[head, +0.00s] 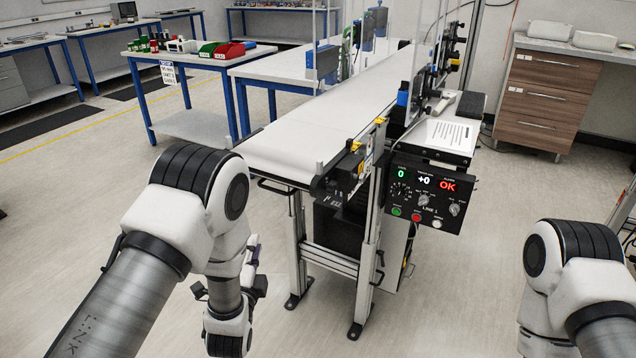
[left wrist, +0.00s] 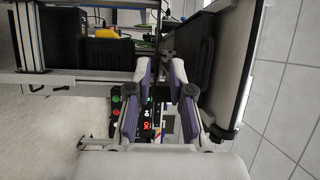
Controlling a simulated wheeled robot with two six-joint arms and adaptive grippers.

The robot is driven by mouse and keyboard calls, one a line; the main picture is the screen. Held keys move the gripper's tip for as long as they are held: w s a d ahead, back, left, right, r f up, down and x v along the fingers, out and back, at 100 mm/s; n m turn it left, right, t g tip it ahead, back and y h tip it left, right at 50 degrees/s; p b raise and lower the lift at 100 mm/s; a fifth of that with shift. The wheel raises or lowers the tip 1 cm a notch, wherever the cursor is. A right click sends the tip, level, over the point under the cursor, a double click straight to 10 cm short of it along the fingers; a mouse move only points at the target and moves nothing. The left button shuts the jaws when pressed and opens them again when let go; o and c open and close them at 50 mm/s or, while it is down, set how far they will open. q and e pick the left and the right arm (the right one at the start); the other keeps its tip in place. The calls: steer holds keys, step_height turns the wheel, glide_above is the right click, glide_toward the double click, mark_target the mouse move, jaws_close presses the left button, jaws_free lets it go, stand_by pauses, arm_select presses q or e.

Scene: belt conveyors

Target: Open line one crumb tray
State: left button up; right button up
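The line one conveyor (head: 310,132) stands ahead of me with its white belt's near end facing me. A dark bar handle (head: 277,188) shows low under that end; I cannot tell for sure that it belongs to the crumb tray. The tray itself is not clearly visible. My left gripper (head: 254,262) is low, left of the conveyor's near legs, partly hidden behind my own wrist. In the left wrist view its two purple-padded fingers (left wrist: 162,78) are apart with nothing held between them. My right gripper is out of view; only part of that arm shows.
The line 1 control panel (head: 428,195) juts out at the conveyor's right and reads OK. It also shows beyond the fingers in the left wrist view (left wrist: 147,116). A black unit (head: 338,228) sits between the legs.

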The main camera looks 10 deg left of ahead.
arm_select(q)
steer(key=t+h+p, duration=0.1)
steer(key=p, duration=0.1)
glide_toward(272, 189)
steer(key=w, duration=0.3)
steer(key=shift+m, duration=0.3)
steer(key=w, duration=0.4)
steer(key=w+r, duration=0.1)
steer(key=w, duration=0.2)
steer(key=shift+a, duration=0.15)
steer(key=shift+w+a, duration=0.1)
steer(key=shift+w, duration=0.05)
jaws_close()
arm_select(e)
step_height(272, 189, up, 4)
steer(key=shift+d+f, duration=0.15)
